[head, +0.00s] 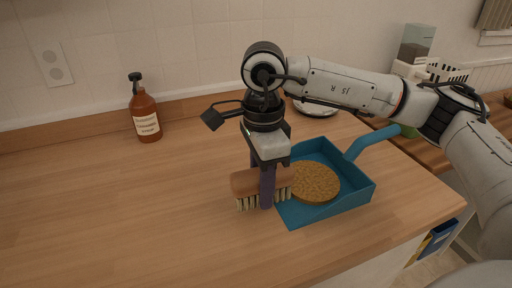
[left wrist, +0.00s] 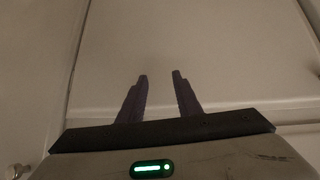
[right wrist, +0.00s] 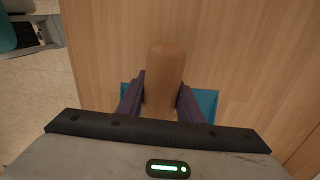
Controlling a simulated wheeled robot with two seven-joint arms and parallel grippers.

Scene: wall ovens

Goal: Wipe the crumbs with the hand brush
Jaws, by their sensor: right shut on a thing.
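The hand brush (head: 243,183) has a brown wooden body and pale bristles pointing down. My right gripper (head: 267,190) is shut on it from above, and the bristles are at or just above the counter at the dustpan's left lip. The brush's wooden top (right wrist: 164,75) shows between the fingers in the right wrist view. The blue dustpan (head: 340,205) lies on the counter with its handle toward the back right. A round brown crumbly heap or disc (head: 316,182) lies in it; single crumbs are not discernible. My left gripper (left wrist: 160,85) is open and empty, facing a pale surface.
A brown soap bottle (head: 145,112) with a black pump stands at the back left by the wall. A white plate (head: 316,108) sits behind my right arm. The left half of the wooden counter (head: 110,210) is clear. The counter's front edge runs at the lower right.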

